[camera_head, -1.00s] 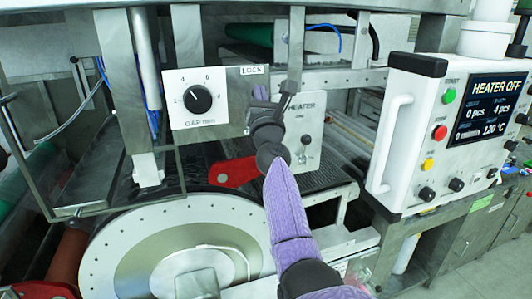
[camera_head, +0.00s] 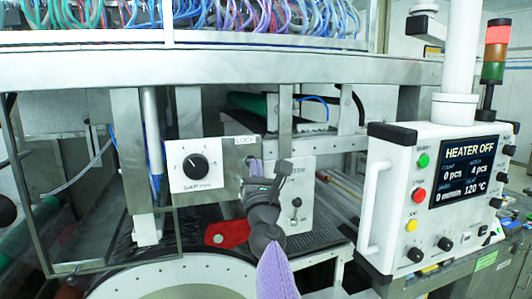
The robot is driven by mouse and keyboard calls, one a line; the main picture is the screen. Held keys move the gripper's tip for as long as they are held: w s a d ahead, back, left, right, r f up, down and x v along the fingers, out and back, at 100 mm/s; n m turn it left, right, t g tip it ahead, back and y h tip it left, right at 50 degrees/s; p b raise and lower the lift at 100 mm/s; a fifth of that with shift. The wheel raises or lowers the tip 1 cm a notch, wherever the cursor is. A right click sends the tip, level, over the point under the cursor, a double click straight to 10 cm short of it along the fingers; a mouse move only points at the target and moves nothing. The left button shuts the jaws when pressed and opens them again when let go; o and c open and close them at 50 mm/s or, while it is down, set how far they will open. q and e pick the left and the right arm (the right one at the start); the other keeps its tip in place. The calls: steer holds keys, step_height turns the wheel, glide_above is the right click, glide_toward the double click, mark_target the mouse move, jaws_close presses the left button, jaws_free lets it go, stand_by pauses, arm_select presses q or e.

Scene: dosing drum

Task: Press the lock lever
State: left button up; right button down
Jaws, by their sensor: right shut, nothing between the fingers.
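A red lever (camera_head: 228,233) with a pale round spot shows left of centre, below the panel labelled LOCK (camera_head: 247,140). Its right end goes behind my right wrist. I take it for the lock lever, but the label sits apart from it. My right gripper (camera_head: 281,168) is dark grey and shut, with nothing in it. It stands in front of the machine, above and right of the red lever, overlapping the left edge of the heater plate (camera_head: 306,218). I cannot tell whether it touches anything. My left gripper is out of view.
A white dial panel (camera_head: 194,165) hangs left of the gripper. The white control box (camera_head: 388,165) reading HEATER OFF stands at right, with a pale handle. The drum disc (camera_head: 150,275) is at the bottom. A metal post (camera_head: 285,125) stands close behind the gripper.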

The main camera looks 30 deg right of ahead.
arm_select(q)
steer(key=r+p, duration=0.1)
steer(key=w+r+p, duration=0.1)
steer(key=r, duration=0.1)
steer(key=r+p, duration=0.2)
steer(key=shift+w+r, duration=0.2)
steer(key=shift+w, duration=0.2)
arm_select(e)
steer(key=s+a+r, duration=0.2)
steer(key=s+r, duration=0.2)
steer(key=shift+s+a, duration=0.3)
steer(key=shift+a, duration=0.05)
